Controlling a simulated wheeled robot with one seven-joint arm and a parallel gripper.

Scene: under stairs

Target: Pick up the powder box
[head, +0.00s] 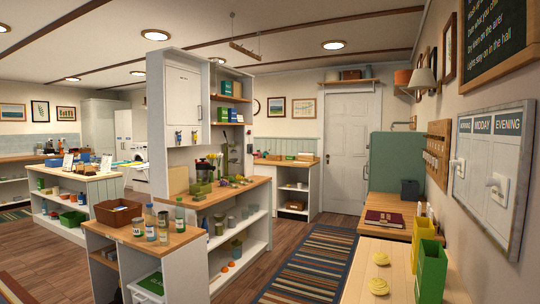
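I cannot tell for sure which thing is the powder box. Small green and red boxes (230,89) stand on an upper shelf of the tall white unit in the middle. More small green boxes (226,115) stand on the shelf below them. A white container with a green label or lid (149,287) sits low under the near wooden counter, partly cut off by the bottom edge; its lettering is too small to read. My gripper is not in view, and nothing is seen held.
The near counter (112,224) carries a brown basket (117,212) and several bottles. A striped rug (308,266) covers open floor between the middle shelves and the right-hand worktops. Green and yellow upright holders (431,268) stand at right. A white door (346,152) is at the back.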

